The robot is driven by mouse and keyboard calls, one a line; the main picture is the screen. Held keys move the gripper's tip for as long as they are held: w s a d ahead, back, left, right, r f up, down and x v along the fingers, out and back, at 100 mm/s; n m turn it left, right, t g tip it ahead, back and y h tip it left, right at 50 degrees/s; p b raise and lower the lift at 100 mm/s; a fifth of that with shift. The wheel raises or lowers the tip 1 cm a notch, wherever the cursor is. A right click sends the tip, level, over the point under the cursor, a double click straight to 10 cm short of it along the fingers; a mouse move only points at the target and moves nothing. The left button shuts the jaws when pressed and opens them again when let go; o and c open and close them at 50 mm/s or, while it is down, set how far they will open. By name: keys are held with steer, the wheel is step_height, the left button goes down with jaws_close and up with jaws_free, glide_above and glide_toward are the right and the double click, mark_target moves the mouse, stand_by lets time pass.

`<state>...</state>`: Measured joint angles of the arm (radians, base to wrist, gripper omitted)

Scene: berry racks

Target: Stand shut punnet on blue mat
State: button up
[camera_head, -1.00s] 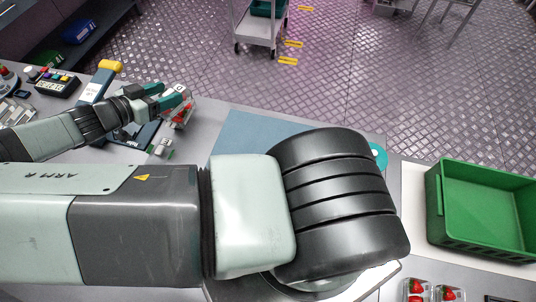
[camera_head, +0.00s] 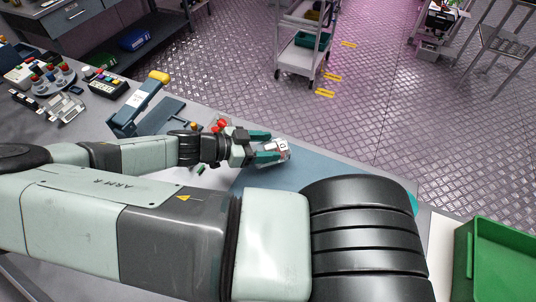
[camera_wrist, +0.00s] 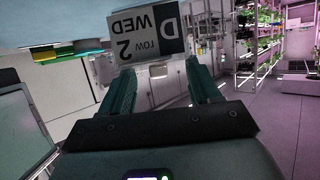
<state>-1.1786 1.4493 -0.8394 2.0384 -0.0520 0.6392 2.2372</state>
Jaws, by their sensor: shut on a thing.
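My gripper (camera_head: 272,146) points right over the left part of the blue mat (camera_head: 310,177) in the head view. Its two teal fingers are shut on a small clear punnet (camera_head: 279,151) with a pale label. My arm hides part of the mat.
A blue-handled press-like device (camera_head: 140,103) with a yellow end stands left of the mat. Small red things (camera_head: 219,125) are by my wrist. A green crate (camera_head: 500,262) is at the right. The mat right of the punnet looks clear.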

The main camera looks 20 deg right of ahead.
steer(key=shift+f, duration=1.7)
steer(key=shift+f, duration=0.1)
steer(key=o, duration=1.1)
